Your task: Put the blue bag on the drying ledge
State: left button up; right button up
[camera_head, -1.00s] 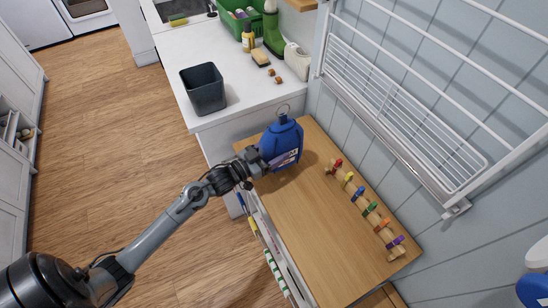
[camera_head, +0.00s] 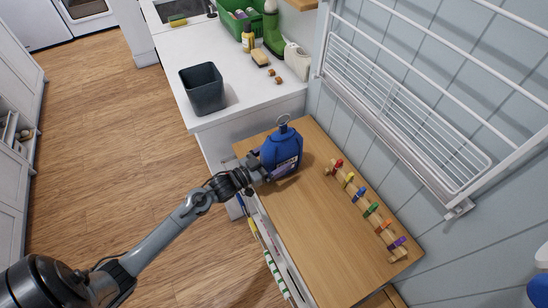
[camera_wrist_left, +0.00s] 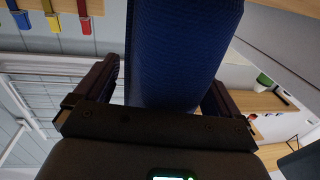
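The blue bag (camera_head: 280,152) has a pale label and a ring on top. It is at the far left end of the wooden worktop (camera_head: 310,225); I cannot tell whether its base touches the wood. My left gripper (camera_head: 265,172) reaches it from the left. In the left wrist view the blue bag (camera_wrist_left: 180,50) fills the space between the two dark fingers, one on each side, and hides what lies behind it. A white wire drying rack (camera_head: 405,120) is on the wall at the right. I cannot tell which surface is the drying ledge. My right gripper is not in view.
The middle of the wooden worktop is clear.

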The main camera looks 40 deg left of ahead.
pick_arm(q)
jog(key=shift+r, duration=0.15)
jog(key=shift+s+a, duration=0.2)
jog(key=shift+s, duration=0.35)
jog(key=p+v, duration=0.2)
jog(key=v, duration=0.8)
jog(key=s+d+f+n+g+y, duration=0.1)
jog(key=s+d+f+g+y, duration=0.3)
jog(key=s+d+f+g, duration=0.25)
jog(key=s+d+r+g, duration=0.4)
jog(key=s+d+g, duration=0.3)
jog(key=s, duration=0.3)
jog(key=shift+s+d, duration=0.25)
jog(key=shift+d, duration=0.2)
notch_tip(320, 180, up, 33)
jog(key=p, duration=3.2)
jog(key=shift+p, duration=0.35)
